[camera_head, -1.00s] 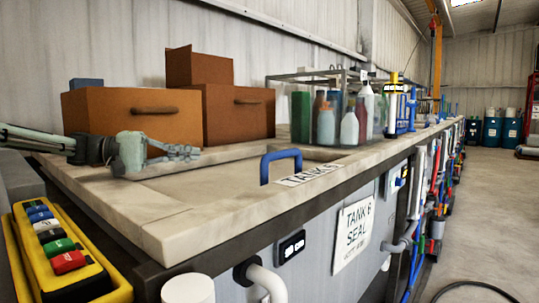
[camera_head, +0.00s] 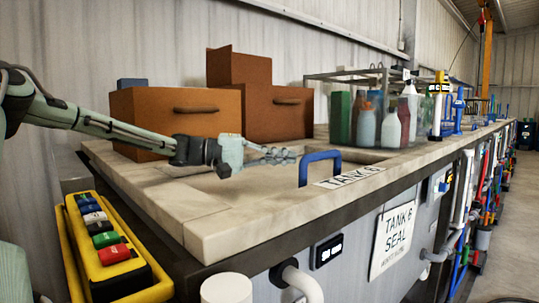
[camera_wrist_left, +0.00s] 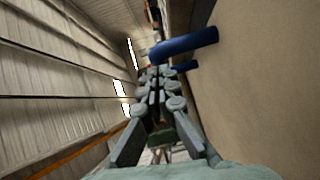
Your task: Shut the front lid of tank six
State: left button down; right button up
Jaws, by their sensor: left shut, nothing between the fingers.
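My left gripper (camera_head: 290,155) is in from the left, above the pale top of the tank, with its fingers pointing right. It is shut and empty. Its fingertips are just left of a blue arched handle (camera_head: 320,155), seemingly close to it; I cannot tell if they touch. The handle stands upright beside the TANK 6 label (camera_head: 350,178). In the left wrist view the handle (camera_wrist_left: 185,45) is just beyond the shut fingers (camera_wrist_left: 158,80), with a beige surface at right. How far the front lid is open is unclear. My right gripper is not in view.
Brown boxes (camera_head: 160,115) stand behind my left gripper, and a wire rack with bottles (camera_head: 365,120) is to the right. A yellow holder with coloured buttons (camera_head: 110,250) is at the front left. Pipes (camera_head: 305,285) and a TANK 6 SEAL sign (camera_head: 395,240) are on the tank front.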

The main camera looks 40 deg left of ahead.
aim_at(302, 161)
pick_arm(q)
jog(key=shift+d+f, duration=0.1)
jog(key=shift+d, duration=0.55)
jog(key=d, duration=0.4)
jog(key=shift+s, duration=0.2)
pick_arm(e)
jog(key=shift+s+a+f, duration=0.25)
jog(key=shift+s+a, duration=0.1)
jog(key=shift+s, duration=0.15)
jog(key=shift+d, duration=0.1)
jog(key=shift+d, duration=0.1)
